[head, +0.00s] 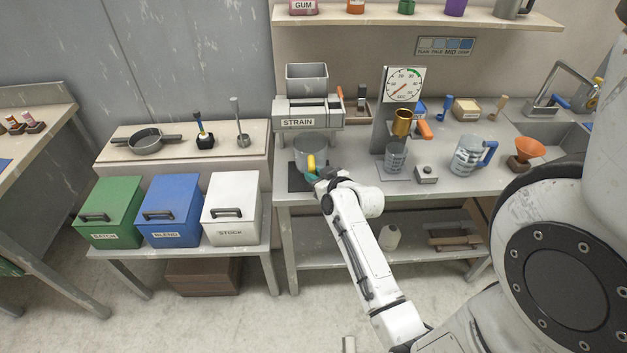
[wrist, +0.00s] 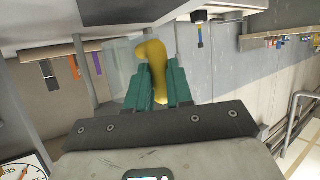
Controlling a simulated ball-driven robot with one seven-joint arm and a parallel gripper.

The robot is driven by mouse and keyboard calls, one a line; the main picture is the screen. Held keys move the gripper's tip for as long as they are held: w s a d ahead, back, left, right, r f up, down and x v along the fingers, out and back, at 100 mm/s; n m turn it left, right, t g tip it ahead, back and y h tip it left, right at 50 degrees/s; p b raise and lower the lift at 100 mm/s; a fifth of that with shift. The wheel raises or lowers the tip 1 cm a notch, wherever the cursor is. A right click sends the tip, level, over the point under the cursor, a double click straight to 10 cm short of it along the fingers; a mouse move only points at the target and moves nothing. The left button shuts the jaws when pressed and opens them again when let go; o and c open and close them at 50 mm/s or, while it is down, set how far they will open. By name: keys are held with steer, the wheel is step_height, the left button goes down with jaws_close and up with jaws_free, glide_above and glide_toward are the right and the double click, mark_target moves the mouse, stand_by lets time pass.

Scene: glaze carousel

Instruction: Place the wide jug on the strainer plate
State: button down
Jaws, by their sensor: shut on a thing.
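The wide jug (head: 308,148) is clear with a yellow handle, upright below the strainer (head: 300,122) in the head view. My gripper (head: 318,174) is shut on the handle from the front. In the wrist view my teal fingers (wrist: 152,88) close around the yellow handle (wrist: 153,62), and the jug's clear wall (wrist: 119,66) shows beside it. The dark strainer plate (head: 297,183) lies on the bench under the jug. The jug overlaps the plate in the picture; whether its base touches it I cannot tell. My gripper hides part of the plate.
To the right, a small measuring beaker (head: 395,157) stands under a brass cup by the dial (head: 404,85). A blue-handled jug (head: 468,156) and an orange funnel (head: 529,149) stand farther right. Green, blue and white bins (head: 231,205) stand on the left, lower down.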

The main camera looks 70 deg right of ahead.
steer(key=shift+w+d+r, duration=0.1)
steer(key=shift+w+d, duration=0.15)
steer(key=shift+w, duration=0.1)
steer(key=shift+w+f+p, duration=0.1)
steer(key=shift+f+p, duration=0.25)
steer(key=shift+f, duration=1.5)
steer(key=c, duration=1)
jaws_free()
